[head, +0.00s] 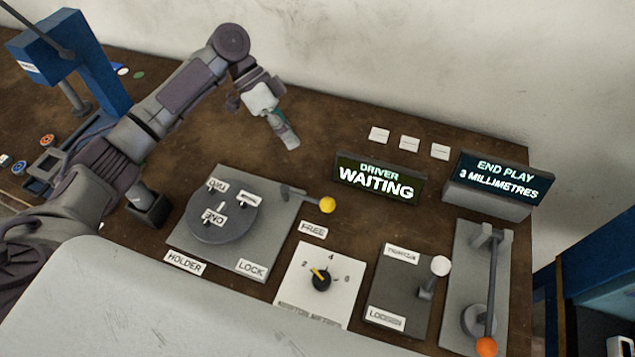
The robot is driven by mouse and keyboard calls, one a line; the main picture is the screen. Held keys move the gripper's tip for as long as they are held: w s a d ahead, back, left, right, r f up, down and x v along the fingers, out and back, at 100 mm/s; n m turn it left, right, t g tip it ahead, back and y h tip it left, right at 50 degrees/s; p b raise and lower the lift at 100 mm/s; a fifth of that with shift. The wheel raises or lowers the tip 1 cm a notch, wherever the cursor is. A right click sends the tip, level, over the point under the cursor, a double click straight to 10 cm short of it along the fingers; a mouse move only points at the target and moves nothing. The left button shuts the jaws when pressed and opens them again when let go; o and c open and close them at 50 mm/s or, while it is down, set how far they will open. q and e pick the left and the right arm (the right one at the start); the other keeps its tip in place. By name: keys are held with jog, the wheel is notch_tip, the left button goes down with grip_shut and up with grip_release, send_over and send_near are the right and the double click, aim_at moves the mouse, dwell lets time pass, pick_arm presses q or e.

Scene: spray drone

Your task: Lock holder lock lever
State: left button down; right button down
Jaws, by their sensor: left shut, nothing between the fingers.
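The holder (178,240) is a grey plate with a round dark disc (205,228) on it, at the centre left of the bench. Its lock lever (300,194) is a short grey bar ending in a yellow ball (327,205). The lever points right from the plate's upper right corner, with its ball above the FREE label (313,230). The LOCK label (252,268) is at the plate's lower right corner. My left gripper (289,140) is shut and empty, pointing down, up and left of the yellow ball and apart from it. My right gripper is out of view.
A dial panel (335,296), a white-knobbed lever panel (393,290) and an orange-knobbed lever (486,346) stand to the right. Behind are a DRIVER WAITING sign (378,181) and an END PLAY sign (500,180). A blue press frame (95,70) stands far left.

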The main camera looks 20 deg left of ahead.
aim_at(308, 199)
pick_arm(q)
jog(key=p+x, duration=0.2)
jog(key=x, duration=0.7)
jog(key=shift+d+f, duration=0.1)
jog(key=shift+d, duration=0.05)
jog(key=s+d+p, duration=0.2)
jog(key=shift+s, duration=0.3)
jog(key=shift+s+d+p, duration=0.2)
jog(key=shift+s+p, duration=0.2)
jog(key=shift+s, duration=0.05)
jog(key=shift+w, duration=0.1)
